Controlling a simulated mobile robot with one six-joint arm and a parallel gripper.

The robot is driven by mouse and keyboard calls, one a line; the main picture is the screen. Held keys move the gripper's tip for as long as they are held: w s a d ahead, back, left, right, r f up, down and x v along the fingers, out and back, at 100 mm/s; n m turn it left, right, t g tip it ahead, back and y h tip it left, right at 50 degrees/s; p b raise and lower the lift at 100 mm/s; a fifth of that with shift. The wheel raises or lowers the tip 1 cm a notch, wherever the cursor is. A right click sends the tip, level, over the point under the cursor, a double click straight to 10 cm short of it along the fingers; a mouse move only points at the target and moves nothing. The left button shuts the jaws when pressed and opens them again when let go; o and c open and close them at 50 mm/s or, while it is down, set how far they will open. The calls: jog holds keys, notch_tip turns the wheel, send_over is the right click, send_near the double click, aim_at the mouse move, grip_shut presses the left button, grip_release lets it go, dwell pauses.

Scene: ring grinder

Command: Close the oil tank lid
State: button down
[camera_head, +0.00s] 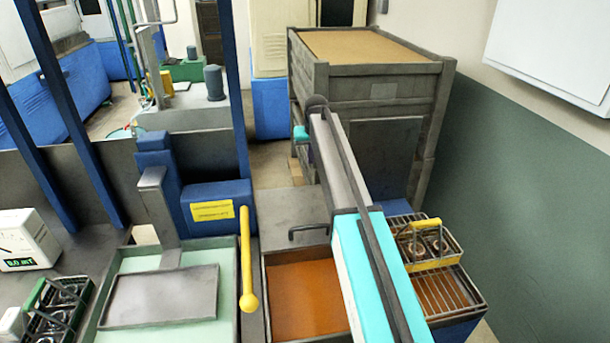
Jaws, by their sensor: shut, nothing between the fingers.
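The oil tank (263,315) is the open-topped tank at the bottom middle, with orange-brown oil (302,302) exposed inside. A flat grey panel, which looks like its lid (285,207), lies behind the opening. A dark bar handle (306,231) is near the panel's front edge. The opening is uncovered where I can see it. My arm crosses the right side of the tank and reaches toward the back, hiding part of the panel and the tank's right side. My gripper is not visible; the far end of the arm hides what lies beyond it.
A yellow-knobbed lever (246,270) stands left of the tank. Left of it is a pale green tank (232,297) with a grey plate (160,296). A wire basket with a yellow handle (425,237) is on the right. A large grey crate (306,69) stands behind.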

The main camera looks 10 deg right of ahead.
jog(key=shift+w+a+r, duration=0.1)
jog(key=shift+a, duration=0.1)
jog(key=shift+w, duration=0.1)
jog(key=shift+f, duration=0.2)
notch_tip(320, 180, down, 9)
jog(key=p, duration=0.6)
jog(key=shift+s, duration=0.45)
dwell(0.4)
